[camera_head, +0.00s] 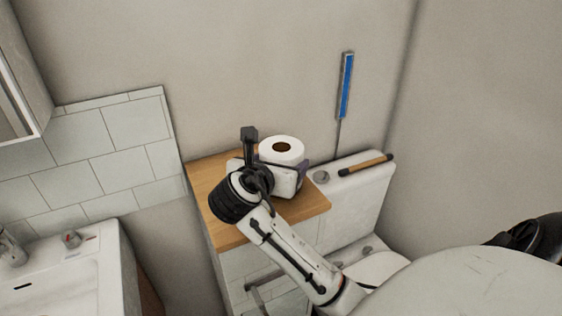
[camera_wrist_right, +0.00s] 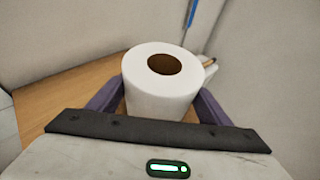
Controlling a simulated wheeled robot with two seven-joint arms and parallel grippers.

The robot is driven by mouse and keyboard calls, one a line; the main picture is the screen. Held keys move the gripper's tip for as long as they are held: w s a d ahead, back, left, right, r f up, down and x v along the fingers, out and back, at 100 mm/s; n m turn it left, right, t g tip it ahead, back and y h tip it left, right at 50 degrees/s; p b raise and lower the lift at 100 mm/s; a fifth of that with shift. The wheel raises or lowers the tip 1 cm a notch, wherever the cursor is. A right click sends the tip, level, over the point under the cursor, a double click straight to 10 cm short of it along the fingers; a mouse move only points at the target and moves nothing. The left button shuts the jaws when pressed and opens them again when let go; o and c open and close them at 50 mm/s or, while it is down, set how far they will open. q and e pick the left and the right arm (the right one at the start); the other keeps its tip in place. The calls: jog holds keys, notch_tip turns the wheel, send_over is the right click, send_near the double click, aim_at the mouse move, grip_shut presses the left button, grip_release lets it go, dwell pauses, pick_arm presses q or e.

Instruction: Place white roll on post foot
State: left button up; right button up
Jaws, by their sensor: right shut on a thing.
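The white roll (camera_head: 282,151) is upright over the wooden counter in the head view, with its brown core opening facing up. It also shows in the right wrist view (camera_wrist_right: 160,100), between the two purple-grey fingers. My right gripper (camera_head: 284,166) is shut on the roll, with a finger on each side of it. The roll's underside is hidden, so I cannot tell whether it touches the counter. I cannot make out a post foot in either view. My left gripper is not in view.
The wooden counter (camera_head: 312,205) has bare wood in front and left of the roll. To its right is a white cistern (camera_head: 362,196) with a wood-and-black stick (camera_head: 366,165) on top. A blue-and-grey upright (camera_head: 345,88) stands behind. A sink (camera_head: 62,262) is lower left.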

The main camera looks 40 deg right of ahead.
jog(key=shift+f, duration=0.1)
jog(key=o, duration=1.1)
jog(key=shift+r, duration=0.2)
jog(key=v, duration=1.2)
